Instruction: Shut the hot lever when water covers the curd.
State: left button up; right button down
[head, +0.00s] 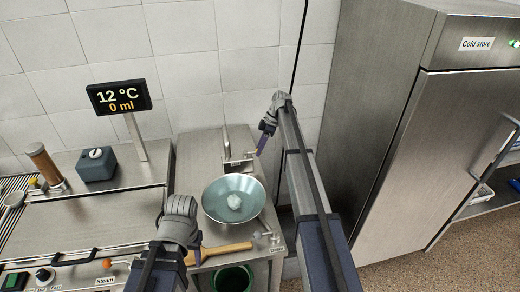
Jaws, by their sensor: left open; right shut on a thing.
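A wide metal bowl (213,212) with a bluish inside stands on the steel counter, and the white curd lump (234,201) sits in its middle. I cannot tell how much water is around the curd. A tap (228,145) with a small dark label (236,164) stands behind the bowl. My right gripper (260,146) is shut at the tap's right side, apparently on the hot lever, which is too small to make out clearly. My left gripper (194,247) is open at the bowl's lower left, close to a wooden paddle handle (229,248).
A display (119,97) reads 12 °C and 0 ml. A steel vat cover (95,220) and a grey box (97,165) are at left. A dark green bucket (233,279) is below the counter. A tall cold store (390,140) blocks the right.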

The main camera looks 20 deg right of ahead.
jog(key=shift+w, duration=0.1)
dwell(0.3)
jog(key=c, duration=0.5)
grip_release()
jog(key=shift+c, duration=0.2)
jog(key=shift+r, duration=0.1)
jog(key=p+v, duration=0.7)
jog(key=shift+r, duration=0.25)
jog(key=shift+d, duration=0.1)
